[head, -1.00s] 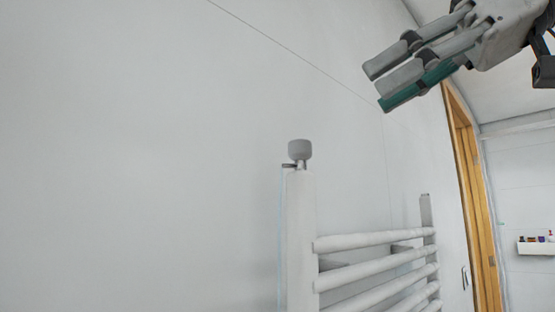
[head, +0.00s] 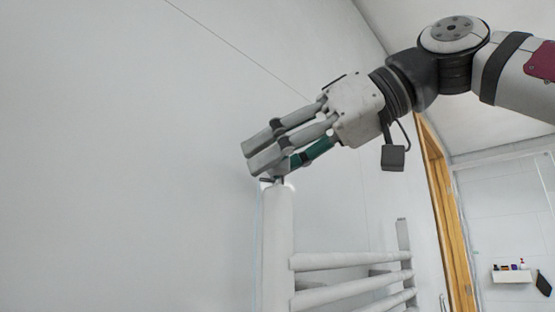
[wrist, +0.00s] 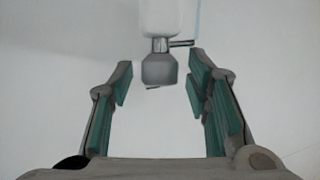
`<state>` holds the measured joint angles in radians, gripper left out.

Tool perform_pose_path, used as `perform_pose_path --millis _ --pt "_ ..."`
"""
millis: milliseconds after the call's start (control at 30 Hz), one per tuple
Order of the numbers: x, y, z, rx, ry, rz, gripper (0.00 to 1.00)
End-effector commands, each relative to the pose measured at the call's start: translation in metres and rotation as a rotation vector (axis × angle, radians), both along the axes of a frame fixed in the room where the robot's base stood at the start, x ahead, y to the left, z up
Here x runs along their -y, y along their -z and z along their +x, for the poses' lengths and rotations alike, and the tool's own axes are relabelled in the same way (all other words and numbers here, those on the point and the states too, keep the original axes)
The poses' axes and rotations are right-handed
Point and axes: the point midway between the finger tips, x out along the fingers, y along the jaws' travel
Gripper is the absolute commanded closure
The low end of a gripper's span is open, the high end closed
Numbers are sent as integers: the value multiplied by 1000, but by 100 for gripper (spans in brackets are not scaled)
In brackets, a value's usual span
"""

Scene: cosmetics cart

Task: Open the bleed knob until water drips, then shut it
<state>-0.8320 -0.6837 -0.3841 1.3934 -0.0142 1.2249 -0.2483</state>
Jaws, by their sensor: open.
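The grey bleed knob (wrist: 159,70) sits at the end of the white radiator post in the wrist view, with a thin spout (wrist: 183,43) beside its neck. My gripper (wrist: 158,82) is open, with one green-padded finger side on each side of the knob and clear gaps between. In the head view my gripper (head: 262,160) is at the top of the post (head: 277,235) and hides most of the knob. No water drop can be made out.
White radiator rails (head: 350,262) run to the right of the post. A plain wall (head: 120,160) stands behind. A wooden door frame (head: 440,190) and a small shelf with bottles (head: 512,275) are farther right. The space left of the post is clear.

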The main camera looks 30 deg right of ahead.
Motion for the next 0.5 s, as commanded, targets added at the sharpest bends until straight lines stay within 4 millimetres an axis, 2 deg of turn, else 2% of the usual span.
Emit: perform_pose_path --millis 167,367,500 --pt "0 0 0 0 0 0 56" --pt "0 0 0 -1 0 -1 99" --pt "0 0 0 -1 1 -1 100"
